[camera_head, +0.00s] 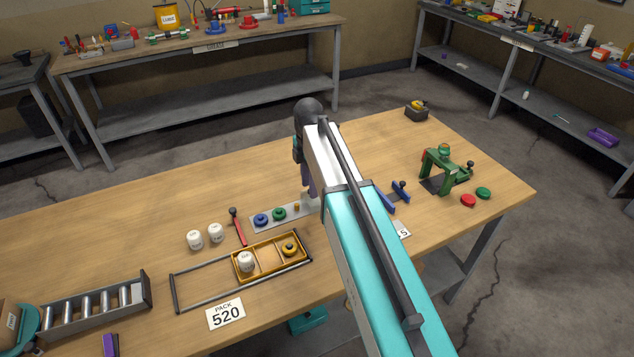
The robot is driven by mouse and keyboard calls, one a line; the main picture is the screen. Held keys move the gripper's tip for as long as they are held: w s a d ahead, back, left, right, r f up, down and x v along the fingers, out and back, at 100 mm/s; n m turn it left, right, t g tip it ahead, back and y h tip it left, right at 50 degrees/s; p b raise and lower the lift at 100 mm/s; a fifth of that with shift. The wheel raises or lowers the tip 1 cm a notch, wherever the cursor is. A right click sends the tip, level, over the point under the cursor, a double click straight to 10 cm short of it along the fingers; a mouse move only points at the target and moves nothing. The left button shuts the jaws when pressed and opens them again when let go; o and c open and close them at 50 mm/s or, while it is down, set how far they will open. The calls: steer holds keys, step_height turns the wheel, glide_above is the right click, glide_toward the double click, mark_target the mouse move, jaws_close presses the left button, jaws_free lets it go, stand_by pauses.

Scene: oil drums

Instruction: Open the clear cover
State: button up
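I cannot clearly make out a transparent cover. A thin dark rectangular frame (208,268) lies on the wooden table (130,220), with bare wood showing inside its left part. A yellow divided tray (268,270) sits at its right part, holding a white capped jar (246,261) at left and a yellow round piece (290,248) at right. Whether a clear pane spans the frame or tray cannot be told. My arm reaches over the table from the lower right. My gripper (309,186) is right of and beyond the tray, mostly hidden behind the arm; its fingers cannot be read.
A red-handled tool (238,227), two white jars (205,237) and a strip with coloured knobs (282,215) stand behind the tray. A roller rack (95,308) is left. A green press (447,168) and red and green buttons (475,196) are right. The back-left tabletop is clear.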

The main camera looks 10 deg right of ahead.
steer(key=shift+s+r+b, duration=0.1)
steer(key=shift+r+b, duration=0.25)
steer(key=shift+r, duration=0.7)
step_height(320, 180, up, 12)
steer(key=b, duration=0.2)
